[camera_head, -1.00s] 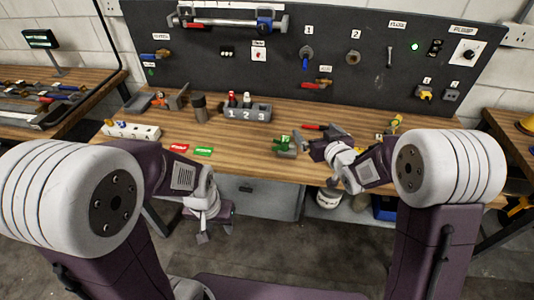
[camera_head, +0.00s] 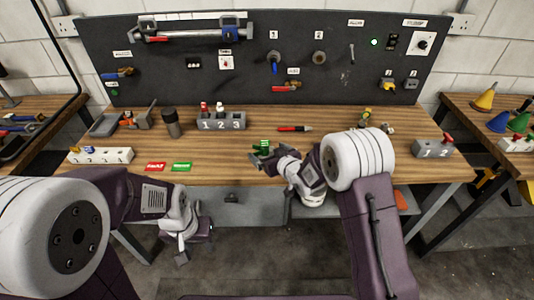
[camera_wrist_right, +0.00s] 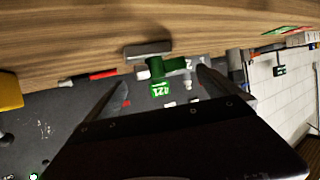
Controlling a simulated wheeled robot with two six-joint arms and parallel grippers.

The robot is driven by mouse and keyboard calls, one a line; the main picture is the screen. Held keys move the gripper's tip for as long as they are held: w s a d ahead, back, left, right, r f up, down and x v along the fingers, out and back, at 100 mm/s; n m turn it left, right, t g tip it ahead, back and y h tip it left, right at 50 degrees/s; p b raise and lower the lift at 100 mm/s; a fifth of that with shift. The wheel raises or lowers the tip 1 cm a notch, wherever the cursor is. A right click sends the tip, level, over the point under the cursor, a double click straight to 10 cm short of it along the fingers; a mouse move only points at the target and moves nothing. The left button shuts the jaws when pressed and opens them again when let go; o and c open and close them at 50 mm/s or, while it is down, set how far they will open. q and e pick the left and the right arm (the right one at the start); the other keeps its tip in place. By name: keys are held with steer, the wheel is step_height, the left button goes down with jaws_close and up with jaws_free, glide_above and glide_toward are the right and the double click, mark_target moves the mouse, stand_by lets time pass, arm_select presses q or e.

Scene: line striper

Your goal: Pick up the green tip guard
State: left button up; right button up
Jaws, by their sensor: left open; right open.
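A small green piece (camera_head: 264,145), which looks like the green tip guard, is near the front middle of the bench. In the right wrist view the green piece (camera_wrist_right: 160,88) shows white marks, next to another green part and a grey block (camera_wrist_right: 147,49). My right gripper (camera_head: 264,158) is right by it and partly covers it in the head view. In the wrist view its open fingers (camera_wrist_right: 162,88) stand either side of the green piece; I cannot tell whether they touch it. My left gripper (camera_head: 182,252) is open and empty, hanging low in front of the bench.
A grey block numbered 1 2 3 (camera_head: 221,123) stands behind, with a dark cylinder (camera_head: 171,123) to its left. A red and black pen-like tool (camera_head: 294,129) lies behind the right gripper. Red (camera_head: 155,167) and green (camera_head: 181,167) cards lie at the front left. A pegboard (camera_head: 200,85) closes the back.

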mark_target(263, 145)
steer(key=x, duration=0.4)
steer(key=shift+w+a+f, duration=0.1)
steer(key=shift+w+a, duration=0.05)
steer(key=shift+a, duration=0.1)
steer(key=shift+d, duration=0.1)
steer(key=c, duration=1.8)
steer(key=shift+r, duration=0.95)
steer(key=shift+c, duration=0.2)
step_height(263, 145, up, 3)
steer(key=shift+d+f, duration=0.1)
steer(key=shift+f, duration=0.05)
steer(key=w+d+r+p, duration=0.1)
steer(key=d+r+p, duration=0.1)
steer(key=d+r, duration=0.4)
steer(key=d, duration=0.5)
steer(key=shift+w+d+r, duration=0.15)
steer(key=shift+w+r, duration=0.2)
